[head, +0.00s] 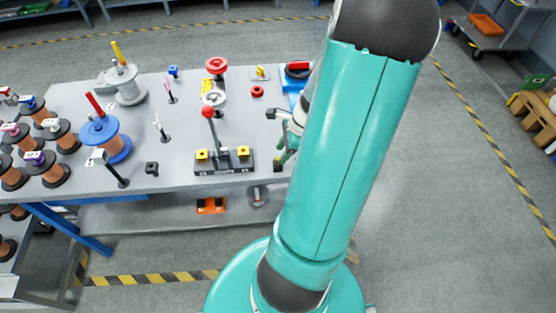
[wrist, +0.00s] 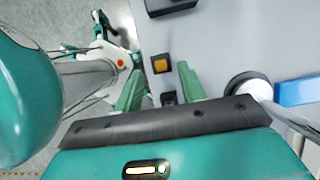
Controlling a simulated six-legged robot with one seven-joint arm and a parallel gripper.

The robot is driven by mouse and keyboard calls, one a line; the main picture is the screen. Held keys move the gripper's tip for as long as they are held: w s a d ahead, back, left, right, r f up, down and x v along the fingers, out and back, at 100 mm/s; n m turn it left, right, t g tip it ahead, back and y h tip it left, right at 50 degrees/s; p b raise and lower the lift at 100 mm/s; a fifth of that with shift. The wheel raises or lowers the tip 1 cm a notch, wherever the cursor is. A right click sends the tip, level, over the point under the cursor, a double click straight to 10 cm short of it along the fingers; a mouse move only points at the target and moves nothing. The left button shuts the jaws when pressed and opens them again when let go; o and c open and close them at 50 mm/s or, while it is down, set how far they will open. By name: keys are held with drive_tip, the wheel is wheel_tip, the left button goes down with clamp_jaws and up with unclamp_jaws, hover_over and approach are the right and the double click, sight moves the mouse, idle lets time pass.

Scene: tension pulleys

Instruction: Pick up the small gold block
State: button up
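A small gold block (wrist: 160,64) shows in the wrist view as a square with a dark edge on the grey table, close to the table's left edge. My gripper (wrist: 160,86) is open, with its two green fingers apart and nothing visibly held. The gold block lies beyond the fingertips, between their lines. A small dark piece (wrist: 168,98) shows between the fingers. In the head view my gripper (head: 284,158) is at the table's right front part, largely hidden by my arm. Two yellow blocks (head: 202,155) (head: 243,152) sit on a black base there.
The grey table (head: 180,180) holds a red-knobbed lever (head: 208,113), a blue spool (head: 106,138) and a grey spool (head: 124,84). Several copper spools (head: 48,168) stand at left. An orange item (head: 210,205) is on the lower shelf.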

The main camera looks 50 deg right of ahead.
sight(278, 158)
drive_tip(key=shift+x, duration=1.55)
drive_tip(key=shift+d, duration=0.1)
clamp_jaws()
drive_tip(key=shift+r, duration=0.15)
